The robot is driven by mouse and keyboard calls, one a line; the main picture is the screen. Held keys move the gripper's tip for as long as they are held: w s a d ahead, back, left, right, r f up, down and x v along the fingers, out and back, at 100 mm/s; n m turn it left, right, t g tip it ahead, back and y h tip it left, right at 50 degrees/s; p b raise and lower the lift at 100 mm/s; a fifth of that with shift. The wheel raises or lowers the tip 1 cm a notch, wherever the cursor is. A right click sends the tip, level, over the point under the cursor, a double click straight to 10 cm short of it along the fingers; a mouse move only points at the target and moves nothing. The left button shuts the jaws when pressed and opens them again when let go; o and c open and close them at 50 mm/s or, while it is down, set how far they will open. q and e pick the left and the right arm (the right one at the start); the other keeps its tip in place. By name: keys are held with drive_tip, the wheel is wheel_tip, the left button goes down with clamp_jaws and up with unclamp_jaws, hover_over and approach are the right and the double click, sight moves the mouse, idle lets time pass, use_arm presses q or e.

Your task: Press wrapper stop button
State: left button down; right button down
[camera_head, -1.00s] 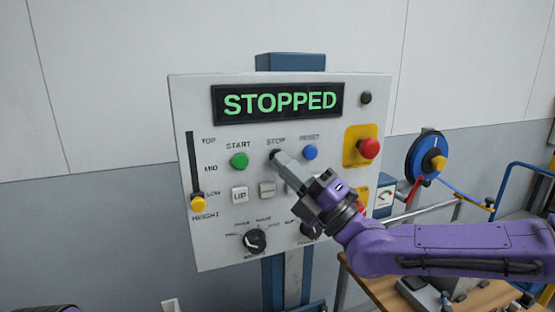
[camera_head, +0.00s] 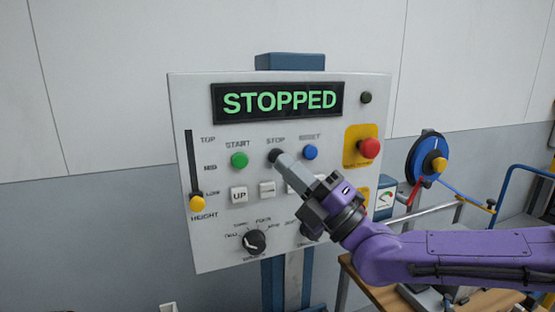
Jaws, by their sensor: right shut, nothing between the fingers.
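The white control panel (camera_head: 215,252) stands upright on a blue post. Its display (camera_head: 279,102) reads STOPPED in green letters. The stop button (camera_head: 274,155) is dark and sits under the STOP label, between the green start button (camera_head: 239,160) and the blue reset button (camera_head: 310,152). My right gripper (camera_head: 279,159) is shut and empty, and its tip is at the stop button, covering part of it. Whether the tip touches the button or is just in front of it, I cannot tell. My left gripper is not in view.
A yellow height slider knob (camera_head: 196,202) is at left, and a black dial (camera_head: 254,241) is low on the panel. A blue reel (camera_head: 427,157) and a wooden bench (camera_head: 366,291) stand to the right.

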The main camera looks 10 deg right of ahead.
drive_tip(key=s, duration=0.1)
drive_tip(key=s+b, duration=0.1)
drive_tip(key=s, duration=0.1)
drive_tip(key=s+d, duration=0.1)
drive_tip(key=s, duration=0.1)
idle(0.3)
drive_tip(key=shift+w, duration=0.1)
idle(0.3)
